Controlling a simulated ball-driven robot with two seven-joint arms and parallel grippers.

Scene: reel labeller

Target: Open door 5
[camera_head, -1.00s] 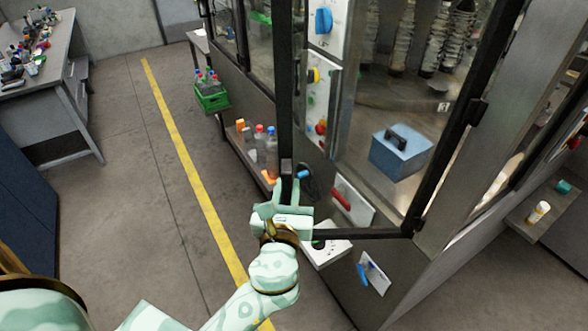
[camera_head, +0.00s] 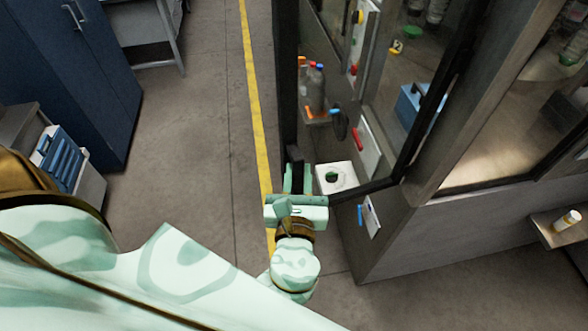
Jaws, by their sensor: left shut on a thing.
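The door (camera_head: 286,80) is a dark-framed glass panel on the machine, standing open on the side nearest me. Its lower frame edge runs right to the machine's post. I cannot read a number on it. My left gripper (camera_head: 297,180) is shut on the black door handle (camera_head: 293,156) at the door's lower free corner. The fingers partly hide the handle. My right gripper is not in view.
A white box with a round dark opening (camera_head: 335,178) sits just right of my left gripper. A blue case (camera_head: 411,103) and bottles (camera_head: 314,85) show behind the glass. A blue cabinet (camera_head: 75,70) stands left. Floor around the yellow line (camera_head: 252,90) is clear.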

